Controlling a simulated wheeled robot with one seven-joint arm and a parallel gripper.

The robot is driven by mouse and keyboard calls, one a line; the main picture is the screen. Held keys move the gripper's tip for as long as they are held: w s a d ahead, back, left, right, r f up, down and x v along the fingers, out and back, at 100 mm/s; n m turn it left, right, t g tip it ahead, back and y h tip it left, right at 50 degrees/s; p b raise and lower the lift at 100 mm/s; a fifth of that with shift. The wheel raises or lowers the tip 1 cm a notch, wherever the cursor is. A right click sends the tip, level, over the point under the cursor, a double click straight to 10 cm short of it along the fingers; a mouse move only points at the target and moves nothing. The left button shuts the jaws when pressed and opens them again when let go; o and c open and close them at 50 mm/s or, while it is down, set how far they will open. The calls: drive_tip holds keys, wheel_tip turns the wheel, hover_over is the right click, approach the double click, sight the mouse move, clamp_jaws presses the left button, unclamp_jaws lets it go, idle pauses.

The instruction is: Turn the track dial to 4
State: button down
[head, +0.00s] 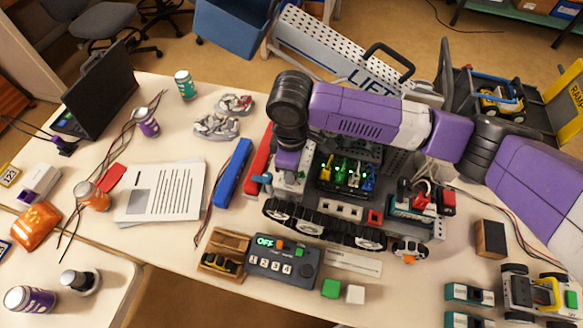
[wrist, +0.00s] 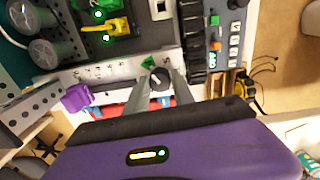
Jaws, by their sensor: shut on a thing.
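The track dial (wrist: 160,76) is a small dark round knob on a pale grey panel of the tracked robot (head: 330,230), seen in the wrist view. My gripper (wrist: 163,82) has its two grey fingers shut on the dial, one on each side. A small green pointed mark (wrist: 148,62) shows at the dial's far side. Small marks run along the panel (wrist: 100,72), too small to read. In the head view my gripper (head: 287,172) reaches down at the tracked robot's left end, and my arm and gripper hide the dial. The dial's setting cannot be read.
A dark control box (head: 283,262) with a lit OFF display and numbered buttons stands in front of the tracks. Blue (head: 233,172) and red (head: 258,158) bars lie left of the robot. Green, yellow and blue parts (head: 345,175) sit in its middle bay. Papers (head: 160,190) lie further left.

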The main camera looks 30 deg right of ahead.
drive_tip(key=shift+r, duration=0.1)
drive_tip(key=c, duration=1.1)
unclamp_jaws()
wheel_tip(320, 180, up, 8)
drive_tip(key=shift+f+b, duration=0.15)
drive_tip(key=shift+b, duration=0.2)
